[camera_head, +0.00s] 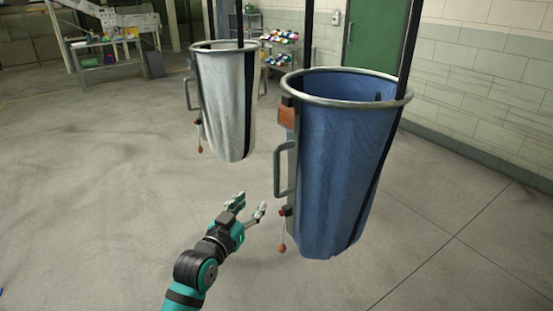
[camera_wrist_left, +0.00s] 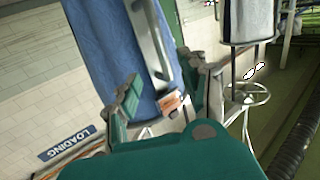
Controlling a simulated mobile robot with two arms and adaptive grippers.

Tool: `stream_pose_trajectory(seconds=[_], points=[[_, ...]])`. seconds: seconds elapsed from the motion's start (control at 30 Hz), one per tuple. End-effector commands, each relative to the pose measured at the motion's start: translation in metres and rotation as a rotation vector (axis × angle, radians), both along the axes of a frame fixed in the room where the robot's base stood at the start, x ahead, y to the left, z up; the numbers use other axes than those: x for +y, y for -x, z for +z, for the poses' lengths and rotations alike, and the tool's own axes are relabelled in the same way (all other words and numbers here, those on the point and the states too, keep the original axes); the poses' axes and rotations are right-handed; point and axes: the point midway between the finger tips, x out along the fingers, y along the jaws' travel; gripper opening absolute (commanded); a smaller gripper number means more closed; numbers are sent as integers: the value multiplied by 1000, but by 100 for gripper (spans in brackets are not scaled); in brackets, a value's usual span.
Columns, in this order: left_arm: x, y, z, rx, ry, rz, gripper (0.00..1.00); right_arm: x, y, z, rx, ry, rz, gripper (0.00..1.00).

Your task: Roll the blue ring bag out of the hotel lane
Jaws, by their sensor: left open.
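The blue ring bag (camera_head: 335,170) hangs right of centre in the head view, with a metal ring (camera_head: 335,101) around its open top and dark straps rising from it. A grey handle (camera_head: 278,172) stands out from its left side, below an orange label (camera_head: 287,117). My left gripper (camera_head: 250,203) is open and empty, to the left of the bag and a little below the handle. In the left wrist view the blue bag (camera_wrist_left: 100,45) and its handle (camera_wrist_left: 148,40) lie beyond the spread fingers. My right gripper is not in view.
A white ring bag (camera_head: 226,100) hangs behind and left of the blue one. Shelves with colourful items (camera_head: 280,45), a green door (camera_head: 376,40) and a block wall (camera_head: 490,75) stand behind. A workbench (camera_head: 105,55) is at the back left. The floor at left is clear.

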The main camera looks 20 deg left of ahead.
Motion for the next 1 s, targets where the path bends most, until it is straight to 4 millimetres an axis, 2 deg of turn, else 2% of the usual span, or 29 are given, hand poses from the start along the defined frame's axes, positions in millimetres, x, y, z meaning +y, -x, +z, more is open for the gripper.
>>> stream_pose_trajectory(seconds=[0.03, 0.1, 0.27, 0.8, 1.0], points=[[0, 2, 17, -28, -1, -2, 44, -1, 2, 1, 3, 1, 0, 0], [0, 2, 30, -50, -1, -3, 44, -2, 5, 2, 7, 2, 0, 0], [-1, -13, 35, -58, -1, -4, 44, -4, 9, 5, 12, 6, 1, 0], [-9, -127, 35, -57, -1, -4, 44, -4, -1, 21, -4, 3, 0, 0], [-12, -156, 33, -56, -3, -4, 44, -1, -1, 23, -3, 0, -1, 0]])
